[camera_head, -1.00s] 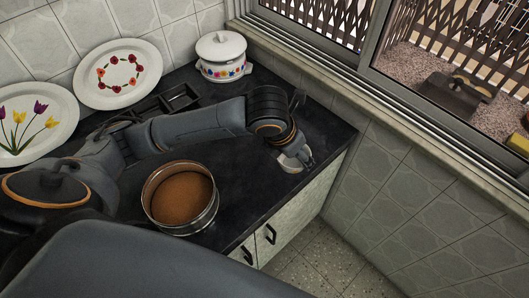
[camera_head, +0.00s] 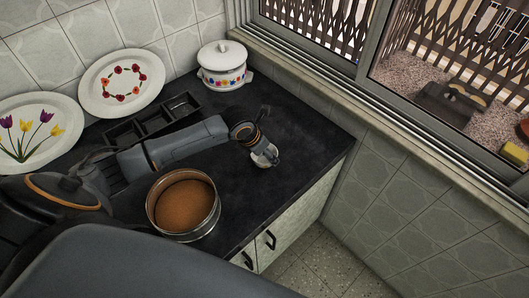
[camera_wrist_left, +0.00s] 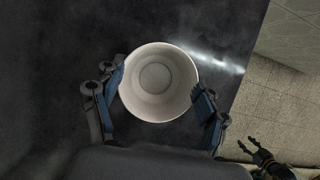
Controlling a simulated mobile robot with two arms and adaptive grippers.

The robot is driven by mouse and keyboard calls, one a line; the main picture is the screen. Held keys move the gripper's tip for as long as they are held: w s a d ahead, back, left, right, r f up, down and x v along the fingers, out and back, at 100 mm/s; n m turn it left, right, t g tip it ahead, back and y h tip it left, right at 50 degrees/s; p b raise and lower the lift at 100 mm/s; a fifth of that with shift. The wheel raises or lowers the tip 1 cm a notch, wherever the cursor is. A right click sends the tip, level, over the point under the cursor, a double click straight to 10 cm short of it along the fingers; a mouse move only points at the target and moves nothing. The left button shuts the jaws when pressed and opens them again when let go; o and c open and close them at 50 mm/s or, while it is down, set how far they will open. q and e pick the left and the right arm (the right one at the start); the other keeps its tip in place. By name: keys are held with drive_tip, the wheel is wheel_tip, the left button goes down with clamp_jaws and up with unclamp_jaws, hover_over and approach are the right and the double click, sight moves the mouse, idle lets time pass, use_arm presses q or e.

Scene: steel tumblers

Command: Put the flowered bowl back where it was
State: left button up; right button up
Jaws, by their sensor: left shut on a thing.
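A small white bowl (camera_wrist_left: 158,105) sits between the fingers of my left gripper (camera_wrist_left: 162,88) in the left wrist view, seen from above and empty. The fingers press on its outer wall from both sides. In the head view the bowl (camera_head: 265,156) is small and partly hidden by my left gripper (camera_head: 262,148), over the dark counter (camera_head: 300,130). No flower pattern shows on its visible parts. I cannot tell whether it touches the counter. My right gripper (camera_wrist_left: 252,157) shows at the lower right of the left wrist view, open and empty, over the floor.
A lidded white pot with flowers (camera_head: 222,68) stands at the back. Two flowered plates (camera_head: 120,105) (camera_head: 30,108) lean on the wall. A black divided tray (camera_head: 152,122) is behind my left arm; a round tin (camera_head: 183,236) is in front. The counter's right part is clear.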

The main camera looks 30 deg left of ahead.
use_arm(q)
drive_tip(key=shift+f, duration=0.55)
drive_tip(key=shift+f, duration=0.1)
drive_tip(key=o, duration=1.2)
drive_tip(key=b+v, duration=0.1)
drive_tip(key=v, duration=1.1)
drive_tip(key=shift+w, duration=0.1)
